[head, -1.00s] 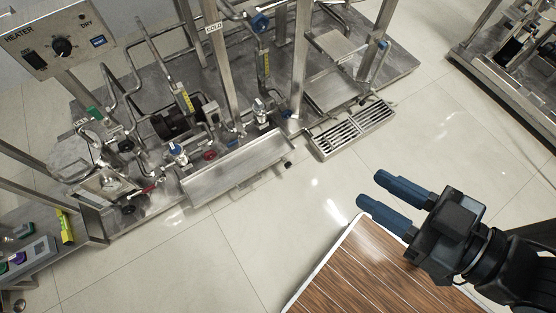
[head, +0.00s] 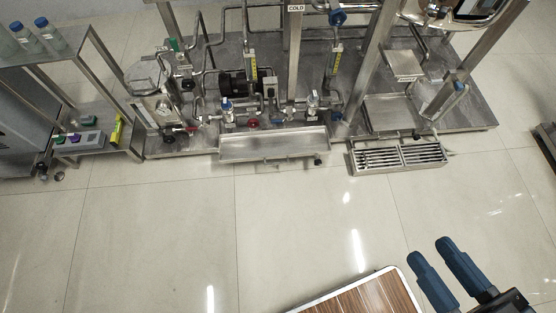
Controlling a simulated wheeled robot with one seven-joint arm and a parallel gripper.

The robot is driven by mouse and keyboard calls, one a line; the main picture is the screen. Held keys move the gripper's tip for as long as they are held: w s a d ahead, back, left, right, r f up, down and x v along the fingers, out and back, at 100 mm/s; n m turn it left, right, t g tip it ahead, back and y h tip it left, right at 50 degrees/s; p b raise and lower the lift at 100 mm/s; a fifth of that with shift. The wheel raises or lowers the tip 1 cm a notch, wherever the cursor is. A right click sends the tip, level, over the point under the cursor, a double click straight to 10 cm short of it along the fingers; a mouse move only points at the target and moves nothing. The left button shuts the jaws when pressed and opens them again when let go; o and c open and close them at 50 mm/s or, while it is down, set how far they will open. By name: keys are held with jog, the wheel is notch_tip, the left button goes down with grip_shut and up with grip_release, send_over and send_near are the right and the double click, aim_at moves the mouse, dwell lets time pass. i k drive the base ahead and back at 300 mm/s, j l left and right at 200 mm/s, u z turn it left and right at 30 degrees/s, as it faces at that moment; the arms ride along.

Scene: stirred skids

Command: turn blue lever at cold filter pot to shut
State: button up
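The steel skid has a post with a COLD label (head: 295,8). Several blue parts show on it: a round blue valve handle (head: 337,17) near the label, a blue-topped fitting (head: 227,105), a small blue part (head: 337,116) low beside the right post, and a blue piece (head: 459,86) at the far right. I cannot tell which is the lever at the cold filter pot, or how it is set. My gripper (head: 429,249) is at the lower right, far from the skid. Its two blue fingers are apart with nothing between them.
A steel tray (head: 272,146) and a slatted drain grate (head: 398,157) lie along the skid's front. A side rack with bottles (head: 28,38) stands at the left. A wood-topped surface (head: 365,297) is at the bottom. The tiled floor (head: 160,225) between is clear.

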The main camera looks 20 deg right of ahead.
aim_at(290, 117)
jog(key=i+j+z, duration=0.1)
jog(key=i+j, duration=0.15)
jog(key=i+j+z, duration=0.15)
jog(key=i+j, duration=0.15)
jog(key=i+j+z, duration=0.1)
jog(key=i+j, duration=0.2)
jog(key=i+j+z, duration=0.15)
jog(key=j, duration=0.25)
jog(key=i+j+z, duration=0.1)
jog(key=i+j, duration=0.2)
jog(key=i+j+z, duration=0.15)
jog(key=j, duration=0.35)
jog(key=i+j+z, duration=0.1)
jog(key=i+j, duration=0.15)
jog(key=j, duration=0.15)
